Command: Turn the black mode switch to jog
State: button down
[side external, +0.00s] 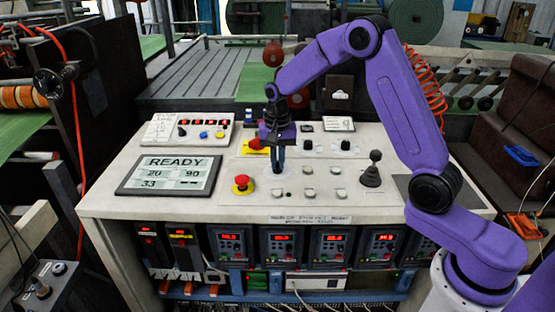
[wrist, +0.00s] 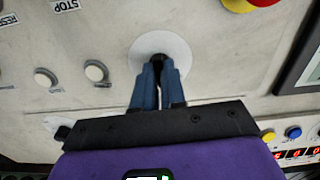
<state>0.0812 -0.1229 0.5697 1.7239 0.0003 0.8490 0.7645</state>
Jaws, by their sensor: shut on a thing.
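The black mode switch (wrist: 158,57) is a dark knob on a pale round plate (wrist: 139,53), seen in the wrist view. My gripper (wrist: 158,72) has its two blue fingers shut on it, one on each side. The fingers hide most of the knob, so its pointer and any jog mark cannot be read. In the side external view my gripper (side external: 278,171) points straight down at the panel, right of the red emergency button (side external: 242,183), and its fingers cover the switch there.
The READY display (side external: 168,173) lies to the left on the light console top (side external: 115,207). A black joystick (side external: 373,168) stands to the right, with several pale buttons between. A yellow-backed red control (side external: 257,145) is close behind my gripper.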

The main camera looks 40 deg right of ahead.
aim_at(277, 163)
jog(key=shift+r+m, duration=0.1)
jog(key=shift+m, duration=0.3)
jog(key=c, duration=1.2)
grip_release()
notch_tip(277, 163, up, 17)
jog(key=shift+r, duration=0.2)
